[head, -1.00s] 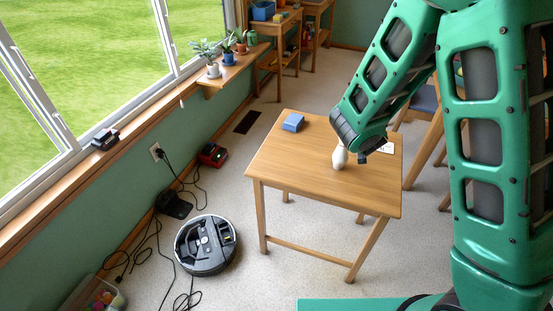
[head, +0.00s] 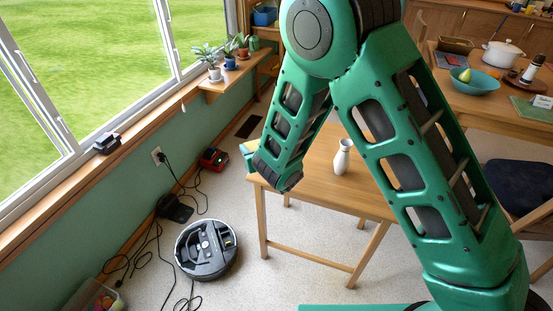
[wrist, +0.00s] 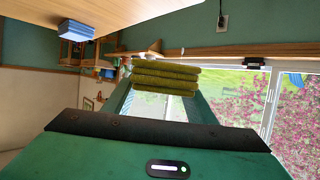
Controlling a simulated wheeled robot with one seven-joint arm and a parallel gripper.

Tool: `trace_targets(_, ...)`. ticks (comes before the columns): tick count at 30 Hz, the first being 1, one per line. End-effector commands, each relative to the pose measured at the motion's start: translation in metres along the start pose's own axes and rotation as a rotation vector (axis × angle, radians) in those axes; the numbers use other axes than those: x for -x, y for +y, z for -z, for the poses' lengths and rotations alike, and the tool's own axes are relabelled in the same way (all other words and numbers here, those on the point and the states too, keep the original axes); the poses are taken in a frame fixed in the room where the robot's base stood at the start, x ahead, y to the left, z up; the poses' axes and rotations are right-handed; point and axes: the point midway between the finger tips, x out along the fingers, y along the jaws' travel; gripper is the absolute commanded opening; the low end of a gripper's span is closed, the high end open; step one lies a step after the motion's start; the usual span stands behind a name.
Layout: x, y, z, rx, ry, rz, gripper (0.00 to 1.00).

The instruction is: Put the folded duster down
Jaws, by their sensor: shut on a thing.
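The folded duster (wrist: 165,78) is an olive-green stack of flat layers in the wrist view. My gripper (wrist: 165,100) is shut on it, one green finger on each side. It is held in the air, with the window behind it in that view. In the head view my arm hides the duster and most of the gripper, at the left end of the small wooden table (head: 318,180). A blue block (wrist: 75,29) sits on the tabletop in the wrist view. My arm appears to hide it in the head view.
A white vase (head: 342,160) stands on the small table. A robot vacuum (head: 206,250) and loose black cables lie on the floor. Potted plants (head: 229,50) stand on the windowsill shelf. A larger table with a teal bowl (head: 474,82) and white pot (head: 502,54) is at right.

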Motion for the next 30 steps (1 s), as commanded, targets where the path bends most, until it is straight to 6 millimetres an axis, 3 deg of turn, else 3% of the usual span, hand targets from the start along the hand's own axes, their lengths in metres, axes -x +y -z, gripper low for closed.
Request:
trace_targets(6,-0.026,0.044,-0.019,-0.002,-0.002,-0.006,0.33)
trace_targets(13,-0.048,0.079,-0.035,-0.001,-0.001,-0.004,0.33)
trace_targets(22,-0.057,0.089,-0.046,-0.001,-0.001,-0.001,0.33)
trace_targets(30,-0.069,0.090,-0.075,0.000,-0.002,-0.002,0.33)
